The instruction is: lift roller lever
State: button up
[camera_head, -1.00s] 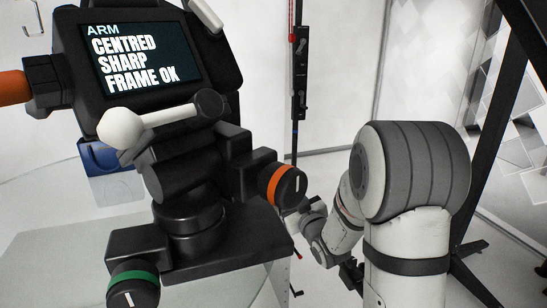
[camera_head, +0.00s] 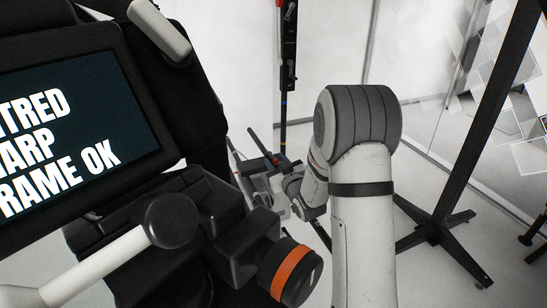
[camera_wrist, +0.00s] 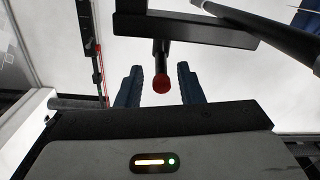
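In the wrist view a short black rod with a red rounded end (camera_wrist: 161,84) hangs from a black bar (camera_wrist: 205,33). It looks like the roller lever, but I cannot be sure. My gripper (camera_wrist: 158,72) is open. Its two blue fingers stand left and right of the red end with visible gaps, and no contact shows. In the head view my gripper (camera_head: 262,165) is beyond the machine, beside a tall black post. It is small there and partly hidden by my arm, and the rod cannot be made out clearly.
A black machine with a screen (camera_head: 75,125) fills the left of the head view. Its orange-ringed knob (camera_head: 290,272) and white handle with black end (camera_head: 110,262) stick out in front. A black post (camera_head: 288,60) stands behind. A black stand (camera_head: 445,225) is at right, with pale floor around.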

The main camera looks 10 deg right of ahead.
jog(key=shift+w+a, duration=0.2)
jog(key=shift+w, duration=0.4)
grip_shut()
